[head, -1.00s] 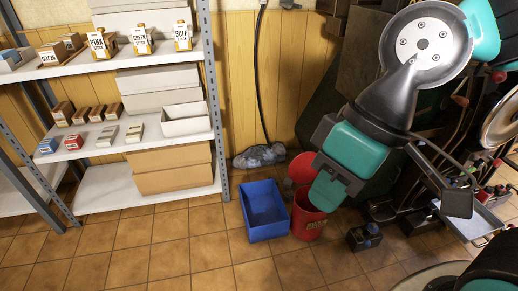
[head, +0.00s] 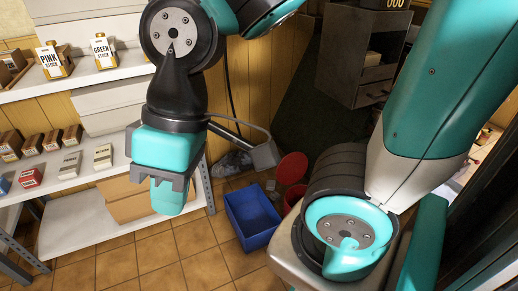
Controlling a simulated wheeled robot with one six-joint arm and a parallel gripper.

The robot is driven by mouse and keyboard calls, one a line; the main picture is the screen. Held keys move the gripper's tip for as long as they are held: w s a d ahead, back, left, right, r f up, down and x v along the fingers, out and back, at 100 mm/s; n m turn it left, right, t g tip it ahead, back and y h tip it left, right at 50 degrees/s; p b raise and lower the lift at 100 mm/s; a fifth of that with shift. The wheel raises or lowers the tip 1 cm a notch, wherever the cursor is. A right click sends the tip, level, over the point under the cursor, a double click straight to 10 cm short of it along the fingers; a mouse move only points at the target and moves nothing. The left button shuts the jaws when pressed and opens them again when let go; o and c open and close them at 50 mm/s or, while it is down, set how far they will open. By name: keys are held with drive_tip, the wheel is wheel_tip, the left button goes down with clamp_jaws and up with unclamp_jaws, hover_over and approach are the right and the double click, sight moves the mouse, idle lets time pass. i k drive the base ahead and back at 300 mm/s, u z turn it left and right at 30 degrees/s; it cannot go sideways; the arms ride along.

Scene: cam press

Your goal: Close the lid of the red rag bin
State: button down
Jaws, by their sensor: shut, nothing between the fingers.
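The red rag bin (head: 291,198) stands on the tiled floor right of the blue bin. My own arm covers its lower right part. Its round red lid (head: 291,167) is open, tilted up at the back of the rim. My gripper (head: 168,200) is at the left of the view, in front of the shelf, pointing down. It is shut and empty. In the picture it is well to the left of the bin and apart from the lid.
A blue bin (head: 235,208) sits on the floor beside the red bin. The shelf (head: 65,230) with boxes fills the left. A grey cabinet (head: 350,75) stands at the back. A grey cloth-like heap (head: 232,162) lies by the wall. Bare tiles show at the front.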

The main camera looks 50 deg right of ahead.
sight(291, 167)
drive_tip(key=z, duration=0.4)
drive_tip(key=i, duration=1.05)
drive_tip(key=z, duration=0.75)
